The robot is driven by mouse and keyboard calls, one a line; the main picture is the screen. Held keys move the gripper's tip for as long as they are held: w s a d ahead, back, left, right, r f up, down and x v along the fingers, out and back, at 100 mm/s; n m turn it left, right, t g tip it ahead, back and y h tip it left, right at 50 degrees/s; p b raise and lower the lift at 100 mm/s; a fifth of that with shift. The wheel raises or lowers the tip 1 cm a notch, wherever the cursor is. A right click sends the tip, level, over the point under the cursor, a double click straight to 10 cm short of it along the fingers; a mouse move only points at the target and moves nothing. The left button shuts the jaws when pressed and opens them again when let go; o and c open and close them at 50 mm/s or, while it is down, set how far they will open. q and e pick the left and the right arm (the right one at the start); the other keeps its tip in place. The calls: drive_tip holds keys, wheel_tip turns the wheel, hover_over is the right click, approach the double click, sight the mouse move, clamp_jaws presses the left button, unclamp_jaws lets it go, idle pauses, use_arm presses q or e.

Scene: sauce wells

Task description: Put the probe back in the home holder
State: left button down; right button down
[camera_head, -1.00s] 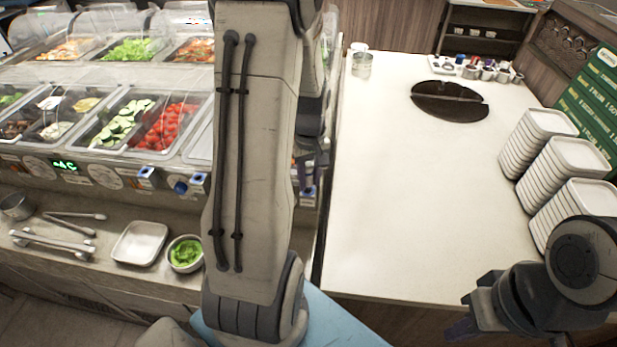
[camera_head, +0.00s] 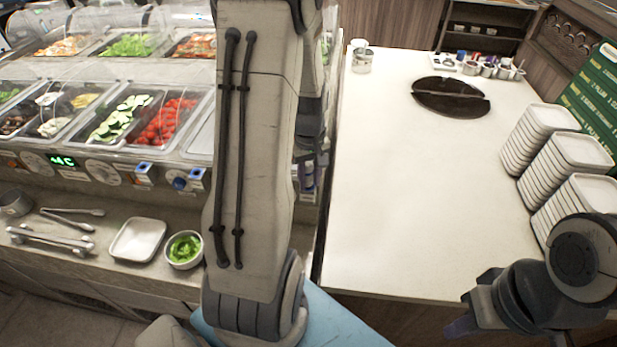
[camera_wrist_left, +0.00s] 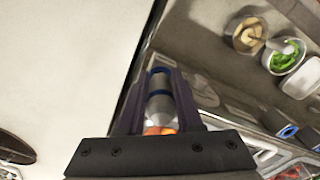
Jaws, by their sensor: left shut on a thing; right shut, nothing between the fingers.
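My left gripper (camera_wrist_left: 162,78) is shut on the probe (camera_wrist_left: 160,103), a grey metal cylinder with a blue ring, seen between the dark fingers in the left wrist view. In the head view my left arm hides most of this gripper and the probe. Two blue-and-white holders, a left one (camera_head: 145,174) and a right one (camera_head: 194,179), sit on the salad bar's front; I cannot tell which is the home holder. Blue fittings (camera_wrist_left: 288,130) also show at the right of the left wrist view. My right gripper (camera_head: 463,313) is shut and empty at the counter's front right.
The white counter (camera_head: 420,200) is mostly clear. Stacked white trays (camera_head: 562,152) stand at its right, small cups (camera_head: 487,70) at the back. A green-filled bowl (camera_head: 184,249), a white tray (camera_head: 138,239) and tongs (camera_head: 50,241) lie on the lower ledge at left.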

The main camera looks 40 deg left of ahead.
use_arm(q)
drive_tip(key=c, duration=0.5)
unclamp_jaws()
wheel_tip(320, 180, up, 10)
drive_tip(key=shift+r+b, duration=0.25)
drive_tip(key=shift+b, duration=0.4)
drive_tip(key=s+d+m, duration=0.2)
drive_tip(key=d+m, duration=0.6)
drive_tip(key=d, duration=0.9)
drive_tip(key=s+d+f+m+h+b, duration=0.1)
drive_tip(key=s+d+f+m, duration=0.1)
drive_tip(key=s+d+m, duration=0.9)
drive_tip(key=s+d, duration=0.1)
drive_tip(key=s, duration=0.1)
drive_tip(key=shift+s+d+f+m+b, duration=0.15)
drive_tip(key=shift+s+d+m+b, duration=0.15)
drive_tip(key=shift+s, duration=0.05)
